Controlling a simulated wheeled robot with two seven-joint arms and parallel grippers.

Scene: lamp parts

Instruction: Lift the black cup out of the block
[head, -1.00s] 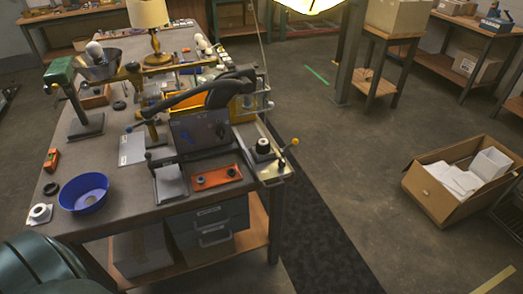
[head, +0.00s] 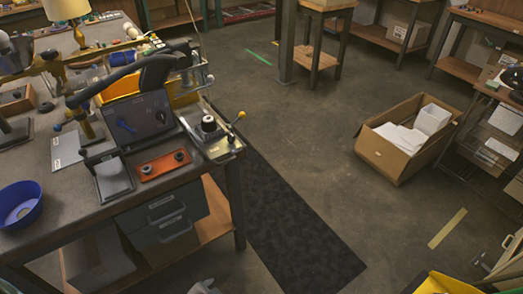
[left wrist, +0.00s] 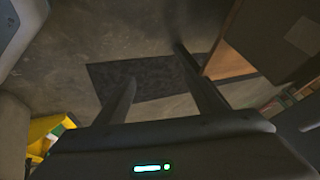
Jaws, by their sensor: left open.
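An orange-red block (head: 164,168) lies near the front right of the workbench in the head view. Two small dark round pieces sit in it, a left one (head: 147,169) and a right one (head: 180,156). They are too small to tell which is a cup. Another black round piece (head: 208,123) stands on a pale metal fixture right of the block. My left gripper (left wrist: 156,62) is open and empty in the left wrist view, over the floor with the dark mat beyond it. The block does not show there. My right gripper is in neither view.
The workbench (head: 60,215) also bears a blue bowl (head: 19,204), a dark panel (head: 138,120) and a grey plate in a stand (head: 112,178). A cardboard box (head: 400,145) lies on the floor. Open floor with a dark mat (head: 285,225) is right of the bench.

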